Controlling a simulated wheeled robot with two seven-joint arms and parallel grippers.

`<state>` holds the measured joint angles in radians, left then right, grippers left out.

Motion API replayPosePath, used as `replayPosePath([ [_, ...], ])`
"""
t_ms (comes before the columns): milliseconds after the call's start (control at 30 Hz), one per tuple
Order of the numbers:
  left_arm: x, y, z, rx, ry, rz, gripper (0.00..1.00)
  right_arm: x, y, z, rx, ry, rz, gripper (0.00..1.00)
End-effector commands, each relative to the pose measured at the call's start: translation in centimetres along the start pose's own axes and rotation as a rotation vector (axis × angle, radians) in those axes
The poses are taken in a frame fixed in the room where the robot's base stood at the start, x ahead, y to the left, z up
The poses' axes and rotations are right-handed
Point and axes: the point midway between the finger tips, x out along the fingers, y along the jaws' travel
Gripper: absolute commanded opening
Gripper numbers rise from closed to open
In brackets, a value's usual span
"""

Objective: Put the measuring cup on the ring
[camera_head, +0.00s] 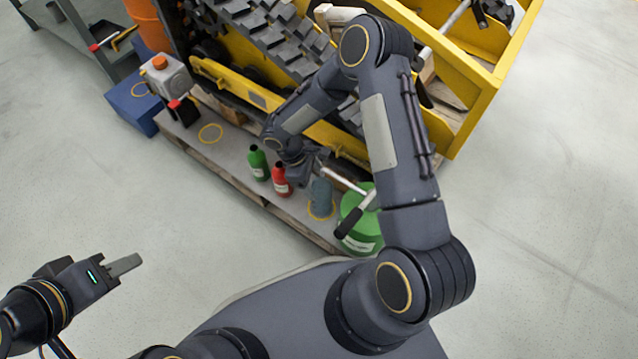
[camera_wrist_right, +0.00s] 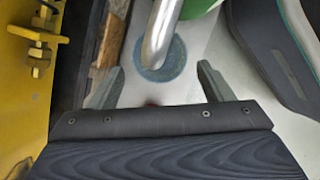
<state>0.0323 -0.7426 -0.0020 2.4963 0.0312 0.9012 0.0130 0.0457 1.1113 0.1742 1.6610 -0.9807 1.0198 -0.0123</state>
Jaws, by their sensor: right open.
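A grey-blue cylinder that looks like the measuring cup (camera_head: 320,194) stands on the pallet, with a yellow ring (camera_head: 311,214) showing around its foot. In the right wrist view the cup (camera_wrist_right: 155,73) is a blue round shape beyond my fingers, partly covered by a silver bar. Another yellow ring (camera_head: 210,133) lies empty on the pallet further left. My right gripper (camera_head: 304,176) is just left of the cup, above the pallet; its fingers (camera_wrist_right: 160,88) are apart with nothing held. My left gripper (camera_head: 126,265) is over the floor at lower left, its finger gap unclear.
Green (camera_head: 259,163) and red (camera_head: 281,180) bottles stand left of the cup, a green canister (camera_head: 362,233) right. A silver bar with a black grip (camera_head: 348,221) reaches over the cup area. The yellow tracked machine (camera_head: 470,85) stands behind. Floor in front is clear.

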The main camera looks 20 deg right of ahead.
Motion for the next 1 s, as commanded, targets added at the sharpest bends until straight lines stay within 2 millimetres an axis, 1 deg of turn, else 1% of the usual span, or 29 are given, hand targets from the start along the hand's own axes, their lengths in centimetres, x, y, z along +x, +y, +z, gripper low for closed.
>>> replayPosePath([
  [33, -0.7, 0.3, -0.4, 0.0, 0.0, 0.0, 0.36, -1.7, 0.0, 0.1, 0.0, 0.003, 0.003, 0.73],
  [200, -1.6, 0.7, -0.8, 0.0, 0.0, 0.0, 0.36, -4.8, 0.0, 0.1, 0.0, 0.003, 0.002, 0.73],
  [300, -1.8, 0.8, -0.9, 0.0, 0.0, 0.0, 0.36, -6.0, 0.0, 0.0, 0.0, 0.001, 0.001, 0.73],
  [433, -2.0, 0.9, -1.0, 0.0, 0.0, 0.0, 0.36, -7.0, 0.1, 0.2, 0.005, 0.004, 0.0, 0.73],
  [533, -2.0, 0.9, -1.0, 0.0, 0.0, 0.0, 0.36, -8.5, 0.5, 1.2, 0.039, 0.023, -0.002, 0.73],
  [567, -2.0, 0.9, -1.0, 0.0, 0.0, 0.0, 0.36, -9.1, 0.7, 1.8, 0.057, 0.033, -0.004, 0.73],
  [667, -2.0, 0.9, -1.0, 0.0, 0.0, 0.0, 0.36, -12.1, 1.1, 4.5, 0.141, 0.082, -0.014, 0.73],
  [700, -2.0, 0.9, -1.0, 0.0, 0.0, 0.0, 0.36, -13.4, 1.1, 5.9, 0.181, 0.108, -0.02, 0.73],
  [767, -2.0, 0.9, -1.0, 0.0, 0.0, 0.0, 0.36, -15.3, 1.0, 7.9, 0.245, 0.15, -0.033, 0.73],
  [800, -2.0, 0.9, -1.0, 0.0, 0.0, 0.0, 0.36, -16.4, 0.7, 9.3, 0.287, 0.178, -0.042, 0.73],
  [900, -2.0, 0.9, -1.0, 0.0, 0.0, 0.0, 0.36, -19.0, -0.2, 12.6, 0.391, 0.253, -0.068, 0.73],
  [1000, -2.0, 0.9, -1.0, 0.0, 0.0, 0.0, 0.36, -21.1, -1.6, 15.7, 0.496, 0.334, -0.095, 0.73],
])
